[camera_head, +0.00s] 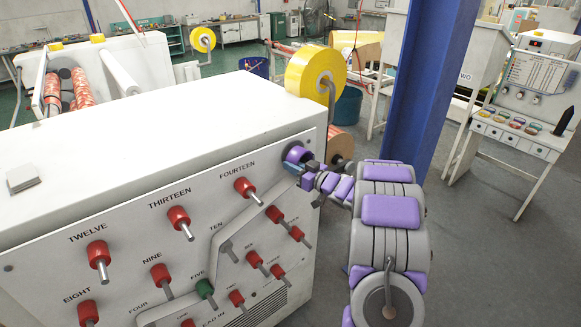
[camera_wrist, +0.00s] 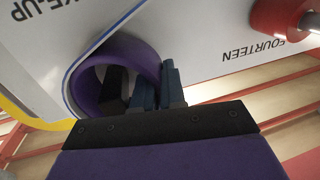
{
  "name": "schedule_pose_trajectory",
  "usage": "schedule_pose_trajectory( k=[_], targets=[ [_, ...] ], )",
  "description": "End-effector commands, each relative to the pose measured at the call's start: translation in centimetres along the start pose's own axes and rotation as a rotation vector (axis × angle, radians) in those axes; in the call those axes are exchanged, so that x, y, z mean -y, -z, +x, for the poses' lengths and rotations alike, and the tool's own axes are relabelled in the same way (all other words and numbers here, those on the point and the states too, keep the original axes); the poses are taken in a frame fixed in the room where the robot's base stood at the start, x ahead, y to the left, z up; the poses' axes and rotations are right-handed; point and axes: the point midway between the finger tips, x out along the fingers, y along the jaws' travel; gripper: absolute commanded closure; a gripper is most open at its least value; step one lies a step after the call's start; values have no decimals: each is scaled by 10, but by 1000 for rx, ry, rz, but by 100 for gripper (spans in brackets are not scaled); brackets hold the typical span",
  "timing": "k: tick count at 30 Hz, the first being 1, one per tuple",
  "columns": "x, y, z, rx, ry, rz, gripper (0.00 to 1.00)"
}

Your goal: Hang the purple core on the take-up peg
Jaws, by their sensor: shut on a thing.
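The purple core (camera_head: 297,153) is a short hollow ring at the upper right corner of the white machine's front panel. In the wrist view the core (camera_wrist: 122,52) is close to the panel, beside lettering that ends in "KE-UP". My gripper (camera_head: 304,168) is shut on the core's rim; in the wrist view its dark fingers (camera_wrist: 155,82) pinch the wall at the right side. A dark shape shows inside the ring. I cannot tell whether it is the take-up peg, or whether the core is around the peg.
Red pegs, such as FOURTEEN (camera_head: 246,188), and a green one (camera_head: 205,288) stick out of the panel left of and below my gripper. A yellow roll (camera_head: 315,72) stands above the machine's corner. A blue column (camera_head: 428,85) rises behind my arm. Grey floor lies open at right.

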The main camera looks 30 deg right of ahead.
Motion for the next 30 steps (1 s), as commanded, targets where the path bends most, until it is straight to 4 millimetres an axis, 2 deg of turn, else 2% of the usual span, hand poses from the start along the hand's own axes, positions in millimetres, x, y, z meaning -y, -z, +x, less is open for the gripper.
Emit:
schedule_pose_trajectory(
  k=[15,16,25,30],
  targets=[
    [-4,-15,-1,0,-1,-4,100],
    [-5,-15,-1,0,-1,-4,89],
    [-8,-16,-2,0,-2,-1,60],
    [-9,-16,-2,0,-4,0,60]
  ],
)
